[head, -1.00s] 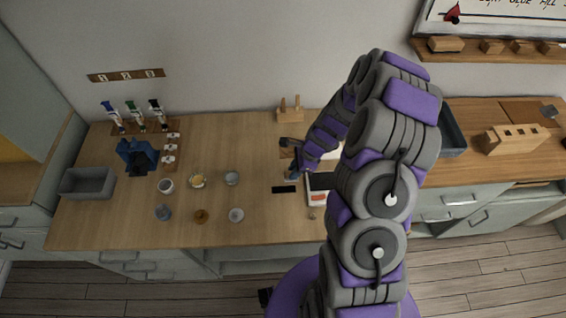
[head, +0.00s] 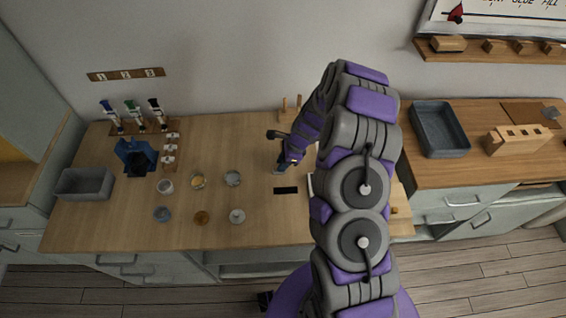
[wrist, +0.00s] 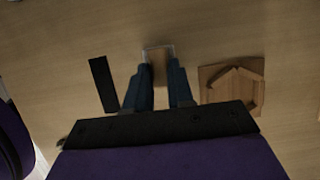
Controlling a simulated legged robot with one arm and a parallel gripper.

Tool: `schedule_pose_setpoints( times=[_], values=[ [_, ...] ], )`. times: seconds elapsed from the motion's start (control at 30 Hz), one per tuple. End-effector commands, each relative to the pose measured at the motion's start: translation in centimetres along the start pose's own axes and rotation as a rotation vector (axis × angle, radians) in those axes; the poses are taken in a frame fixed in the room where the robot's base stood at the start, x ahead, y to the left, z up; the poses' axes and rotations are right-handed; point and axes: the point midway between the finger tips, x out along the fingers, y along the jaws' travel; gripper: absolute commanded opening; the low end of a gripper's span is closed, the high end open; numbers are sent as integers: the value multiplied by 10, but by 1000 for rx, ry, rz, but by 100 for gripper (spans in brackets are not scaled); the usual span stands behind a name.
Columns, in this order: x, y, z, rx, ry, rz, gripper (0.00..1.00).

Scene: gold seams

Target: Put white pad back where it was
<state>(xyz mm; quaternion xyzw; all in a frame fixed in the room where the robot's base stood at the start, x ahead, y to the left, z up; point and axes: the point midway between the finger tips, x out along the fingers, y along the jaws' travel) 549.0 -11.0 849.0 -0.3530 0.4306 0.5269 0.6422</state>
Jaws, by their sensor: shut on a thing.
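My gripper (wrist: 160,74) is shut on a small flat piece with a pale rim and a tan middle, which appears to be the white pad (wrist: 158,50). Its rim shows between and just beyond the two blue fingers in the wrist view. In the head view my gripper (head: 280,168) is low over the wooden bench, just above the black strip (head: 286,190). The pad is too small there to make out clearly. I cannot tell whether it touches the bench.
The black strip also shows left of the fingers in the wrist view (wrist: 102,84). A wooden holder (wrist: 234,86) lies to their right. A grey bin (head: 85,184) is farther left. My arm hides the bench's right part.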

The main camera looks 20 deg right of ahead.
Motion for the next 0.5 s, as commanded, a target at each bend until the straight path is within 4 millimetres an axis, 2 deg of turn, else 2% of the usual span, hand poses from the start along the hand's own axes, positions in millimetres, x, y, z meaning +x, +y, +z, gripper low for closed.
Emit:
schedule_pose_setpoints(
  times=[0.13,0.17,0.4,0.5],
  values=[
    [0,0,-2,0,-2,1,0],
    [0,-1,-2,0,-2,1,24],
    [0,0,-3,0,-3,1,47],
    [0,0,-2,0,-2,1,48]
  ],
)
